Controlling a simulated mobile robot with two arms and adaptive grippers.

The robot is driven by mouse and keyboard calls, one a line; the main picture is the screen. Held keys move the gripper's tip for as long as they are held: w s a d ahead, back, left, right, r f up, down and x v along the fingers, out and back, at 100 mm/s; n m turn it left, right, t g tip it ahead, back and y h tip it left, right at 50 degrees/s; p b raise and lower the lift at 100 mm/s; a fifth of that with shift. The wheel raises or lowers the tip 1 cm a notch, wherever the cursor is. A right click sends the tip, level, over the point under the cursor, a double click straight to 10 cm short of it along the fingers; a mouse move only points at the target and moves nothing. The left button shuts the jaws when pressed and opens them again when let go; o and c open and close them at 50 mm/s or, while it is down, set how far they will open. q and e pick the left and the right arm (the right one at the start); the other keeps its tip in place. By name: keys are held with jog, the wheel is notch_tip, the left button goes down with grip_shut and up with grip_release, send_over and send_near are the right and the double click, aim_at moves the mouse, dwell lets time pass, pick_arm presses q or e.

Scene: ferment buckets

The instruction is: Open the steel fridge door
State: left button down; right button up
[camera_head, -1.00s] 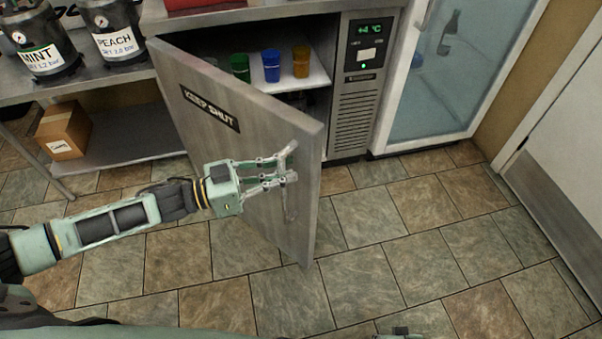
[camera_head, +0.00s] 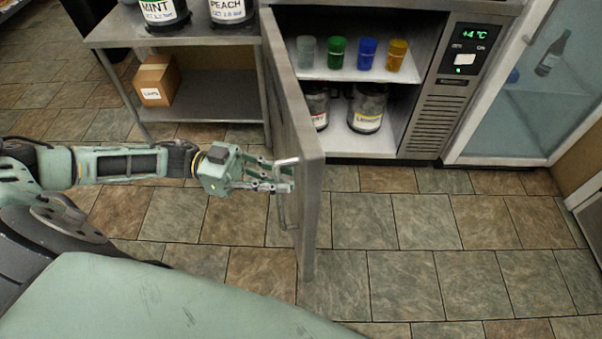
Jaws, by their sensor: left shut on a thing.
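The steel fridge door (camera_head: 312,197) stands wide open, swung out toward me and seen nearly edge-on. My left gripper (camera_head: 284,178) is shut on the door's handle (camera_head: 283,208) on its left-hand face. The fridge interior shows beside the door, with a white upper shelf (camera_head: 350,73) holding a grey, a green, a blue (camera_head: 367,53) and an amber cup. Dark labelled jars (camera_head: 368,107) stand on the lower level. My right gripper is not in view.
A control panel (camera_head: 470,52) reads +4 °C right of the opening. A glass-door cabinet (camera_head: 524,95) stands further right. At left, a steel table (camera_head: 205,37) carries MINT and PEACH kegs, with a cardboard box (camera_head: 156,80) below. Tiled floor ahead is clear.

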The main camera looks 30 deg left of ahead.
pick_arm(q)
jog(key=shift+s+a+f, duration=0.15)
jog(key=shift+s+a, duration=0.1)
jog(key=shift+a, duration=0.2)
jog(key=c, duration=1.7)
grip_release()
jog(key=shift+d, duration=0.1)
jog(key=v, duration=1.2)
